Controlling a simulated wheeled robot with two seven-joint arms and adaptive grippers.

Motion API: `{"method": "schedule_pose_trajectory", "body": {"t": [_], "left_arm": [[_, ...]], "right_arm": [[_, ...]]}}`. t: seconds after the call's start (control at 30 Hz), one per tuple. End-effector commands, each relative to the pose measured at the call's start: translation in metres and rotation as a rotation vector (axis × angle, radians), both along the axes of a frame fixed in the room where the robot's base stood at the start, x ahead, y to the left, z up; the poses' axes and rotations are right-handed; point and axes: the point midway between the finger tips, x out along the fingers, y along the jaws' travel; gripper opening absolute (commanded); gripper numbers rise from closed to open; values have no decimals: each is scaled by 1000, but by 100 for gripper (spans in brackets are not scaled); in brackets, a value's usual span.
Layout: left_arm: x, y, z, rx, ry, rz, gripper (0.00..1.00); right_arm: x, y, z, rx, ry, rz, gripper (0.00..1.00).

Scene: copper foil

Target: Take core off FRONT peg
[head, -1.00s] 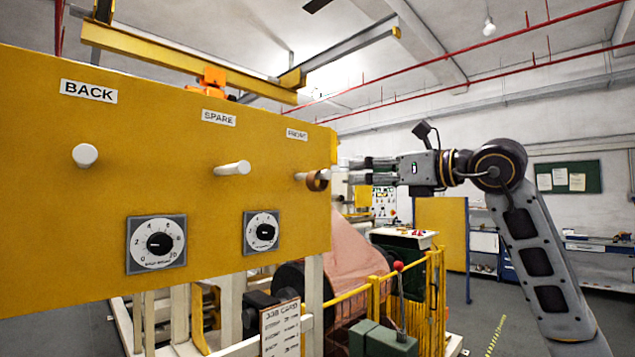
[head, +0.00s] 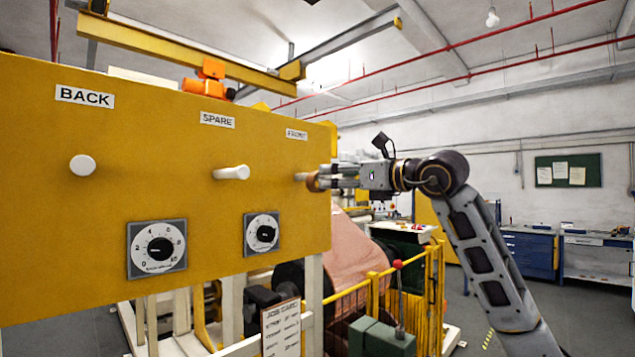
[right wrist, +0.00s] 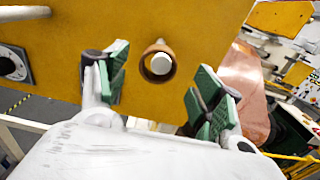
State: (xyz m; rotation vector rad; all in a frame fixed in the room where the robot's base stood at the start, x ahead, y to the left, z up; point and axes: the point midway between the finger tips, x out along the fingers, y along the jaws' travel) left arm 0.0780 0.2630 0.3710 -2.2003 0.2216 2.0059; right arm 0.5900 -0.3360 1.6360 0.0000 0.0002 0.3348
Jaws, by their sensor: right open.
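The core (right wrist: 158,64) is a short brown ring around the white FRONT peg (right wrist: 161,64) in the right wrist view. In the head view the core (head: 313,182) hangs on the FRONT peg (head: 300,177), below the FRONT label (head: 297,134). My right gripper (head: 326,178) is open, its fingers reaching left to the core. In the right wrist view the green-padded fingers of this gripper (right wrist: 160,98) stand apart on either side of the core, with gaps to it. My left gripper is not in view.
The yellow panel (head: 60,230) also carries an empty BACK peg (head: 82,165), an empty SPARE peg (head: 232,172) and two dials (head: 157,248). Below right are a copper foil roll (head: 352,265), a yellow railing (head: 436,290) and a red-knobbed lever (head: 398,265).

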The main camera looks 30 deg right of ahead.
Motion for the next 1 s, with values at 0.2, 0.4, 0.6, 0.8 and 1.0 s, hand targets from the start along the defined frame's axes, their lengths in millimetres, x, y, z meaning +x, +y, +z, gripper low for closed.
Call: {"method": "schedule_pose_trajectory", "body": {"t": [0.2, 0.4, 0.6, 0.8, 1.0], "left_arm": [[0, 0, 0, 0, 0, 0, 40], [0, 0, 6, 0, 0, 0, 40], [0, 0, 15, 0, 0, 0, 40], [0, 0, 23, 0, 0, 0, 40], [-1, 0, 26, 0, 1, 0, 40]], "right_arm": [[1, 0, 0, 0, 0, 1, 67], [9, 4, 2, 1, 0, 3, 67], [24, 9, 5, 1, 3, 3, 67], [40, 14, 6, 2, 1, 3, 67], [49, 17, 4, 0, 1, 1, 67]]}}
